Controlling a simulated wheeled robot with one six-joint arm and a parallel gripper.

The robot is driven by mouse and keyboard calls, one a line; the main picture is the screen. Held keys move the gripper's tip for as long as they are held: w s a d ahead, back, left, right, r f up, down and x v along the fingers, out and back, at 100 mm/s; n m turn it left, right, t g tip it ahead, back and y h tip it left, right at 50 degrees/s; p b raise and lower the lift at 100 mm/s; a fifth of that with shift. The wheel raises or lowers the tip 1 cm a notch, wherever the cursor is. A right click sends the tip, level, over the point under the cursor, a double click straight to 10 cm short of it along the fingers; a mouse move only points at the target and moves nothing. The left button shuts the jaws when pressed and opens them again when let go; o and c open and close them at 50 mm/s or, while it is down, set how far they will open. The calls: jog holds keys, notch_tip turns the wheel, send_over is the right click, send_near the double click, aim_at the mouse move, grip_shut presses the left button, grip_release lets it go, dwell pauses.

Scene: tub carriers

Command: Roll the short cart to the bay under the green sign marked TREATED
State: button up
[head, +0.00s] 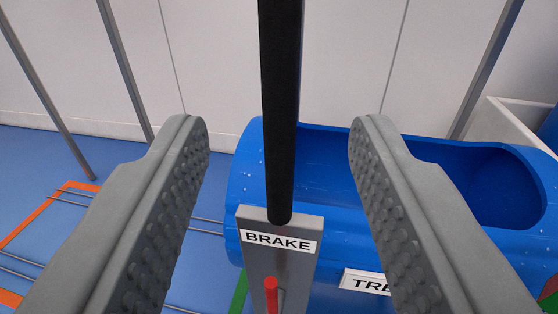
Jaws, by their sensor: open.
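My gripper (279,135) is open, with one ribbed grey finger on each side of a black upright bar (280,110). A gap shows between the bar and each finger. The bar rises from a grey box (285,262) labelled BRAKE, with a red peg or lever (271,295) on its front. Behind it is a large blue tub (245,190) with an open top. No green sign is in view, and I cannot tell whether this is the short cart.
Orange floor lines (40,218) and thin rails (205,226) cross the blue floor at left. A green floor line (239,291) runs beside the box. Grey slanting posts (125,70) stand before the pale wall (225,60). A pale-walled structure (508,118) is at right.

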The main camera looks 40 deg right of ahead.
jog(key=v, duration=0.4)
jog(key=shift+s+a, duration=0.2)
jog(key=shift+a, duration=0.05)
